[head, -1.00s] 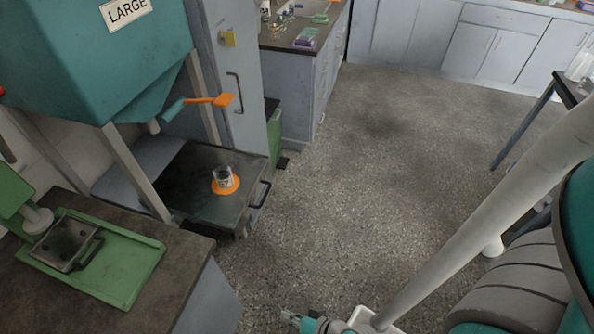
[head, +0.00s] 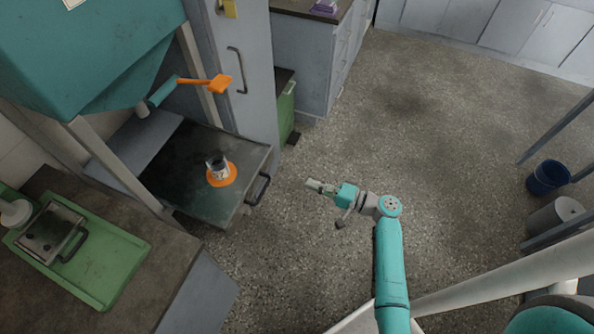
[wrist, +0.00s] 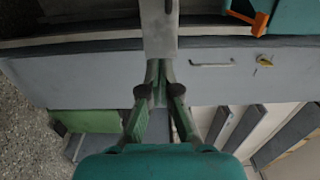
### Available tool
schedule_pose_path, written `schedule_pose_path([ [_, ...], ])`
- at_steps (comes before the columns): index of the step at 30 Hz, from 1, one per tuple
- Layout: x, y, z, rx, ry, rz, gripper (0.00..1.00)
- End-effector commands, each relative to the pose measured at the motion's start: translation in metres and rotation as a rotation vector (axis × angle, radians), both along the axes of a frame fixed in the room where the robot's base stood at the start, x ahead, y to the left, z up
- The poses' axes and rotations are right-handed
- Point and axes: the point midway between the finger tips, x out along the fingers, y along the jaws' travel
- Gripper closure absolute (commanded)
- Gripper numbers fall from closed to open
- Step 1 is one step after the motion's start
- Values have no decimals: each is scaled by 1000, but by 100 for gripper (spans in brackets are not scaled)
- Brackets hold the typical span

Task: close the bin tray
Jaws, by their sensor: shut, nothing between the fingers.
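The bin tray (head: 190,185) is a dark, flat tray that juts out from under the teal hopper in the head view. Its black handle (head: 258,188) is on its right front edge. A small jar (head: 217,165) stands on an orange disc (head: 222,179) on the tray. My gripper (head: 312,185) is shut and empty, to the right of the handle and apart from it, pointing left toward the tray. In the wrist view, the shut fingers (wrist: 158,40) reach up the middle; the tray cannot be made out clearly there.
The teal hopper (head: 90,50) with an orange lever (head: 207,83) hangs above the tray. A grey cabinet (head: 238,80) stands behind it. A bench with a green tray (head: 110,262) is at the lower left. A blue bucket (head: 548,177) is at right. The floor (head: 430,130) is open.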

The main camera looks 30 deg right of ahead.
Motion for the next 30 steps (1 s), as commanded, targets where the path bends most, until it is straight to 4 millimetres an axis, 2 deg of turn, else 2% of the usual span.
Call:
schedule_pose_path([
  [5,16,14,0,-1,0,4,100],
  [21,92,69,0,-1,2,3,100],
  [30,109,81,-1,-1,3,0,100],
])
